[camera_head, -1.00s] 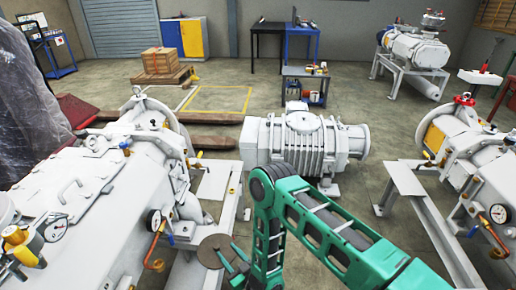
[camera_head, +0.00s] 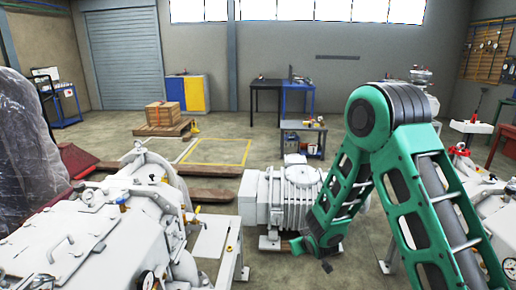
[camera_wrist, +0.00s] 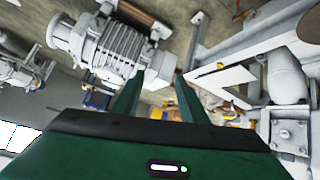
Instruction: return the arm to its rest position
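My green arm (camera_head: 400,150) rises from the lower right in the head view, bends at a high elbow and slopes down to the left. Its end is low in front of the grey ribbed pump (camera_head: 300,185) and covers part of it. The gripper is small and dark there. In the wrist view my gripper (camera_wrist: 158,82) shows two green fingers apart, with nothing between them. The ribbed pump (camera_wrist: 112,48) lies beyond the fingers, up and to the left. I cannot tell how near they are to it.
A large white machine (camera_head: 90,225) fills the lower left of the head view. Another white machine (camera_head: 490,200) is partly hidden behind my arm at the right.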

